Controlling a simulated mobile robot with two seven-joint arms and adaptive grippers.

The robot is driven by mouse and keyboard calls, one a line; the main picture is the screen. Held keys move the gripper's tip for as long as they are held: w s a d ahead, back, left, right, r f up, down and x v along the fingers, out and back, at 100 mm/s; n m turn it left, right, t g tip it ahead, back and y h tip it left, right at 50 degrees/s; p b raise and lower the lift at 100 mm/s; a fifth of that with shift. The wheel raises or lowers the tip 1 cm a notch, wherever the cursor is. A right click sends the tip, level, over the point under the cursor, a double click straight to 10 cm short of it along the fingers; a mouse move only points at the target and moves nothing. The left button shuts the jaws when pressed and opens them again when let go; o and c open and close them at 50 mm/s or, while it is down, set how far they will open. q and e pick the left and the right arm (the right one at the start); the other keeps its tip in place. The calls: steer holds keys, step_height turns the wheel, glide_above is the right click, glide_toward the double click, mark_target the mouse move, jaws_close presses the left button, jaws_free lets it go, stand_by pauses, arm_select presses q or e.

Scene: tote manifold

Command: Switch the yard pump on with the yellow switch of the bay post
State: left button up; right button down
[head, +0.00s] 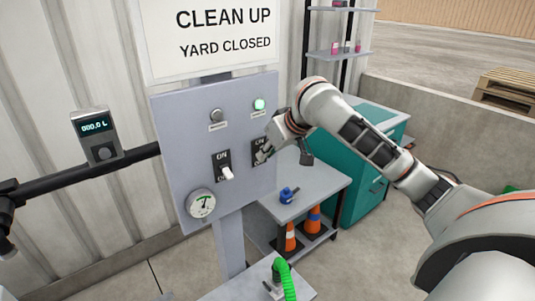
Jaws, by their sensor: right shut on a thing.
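The grey panel of the bay post (175,130) stands in the middle of the head view. It carries two switches on dark plates. The left switch (227,173) has a white lever that points down. The right switch plate (257,146) is partly covered by my right gripper (267,154), which is shut at its lever. The lever and its colour are hidden, so I cannot see any yellow. The lamp above the right switch (259,104) glows green; the lamp above the left one (217,115) is grey and unlit. My left gripper is not in view.
A gauge (201,204) sits low on the panel. A meter (98,136) reading zeros is mounted on a dark pipe at left. A grey table (312,190) with a blue item (288,194) and cones below stands behind. A green hose (284,279) rises in front.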

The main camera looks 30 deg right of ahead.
stand_by(0.5)
steer(key=c, duration=2)
jaws_free()
steer(key=shift+w, duration=0.1)
steer(key=shift+r, duration=0.15)
steer(key=v, duration=1.2)
steer(key=shift+w, duration=0.1)
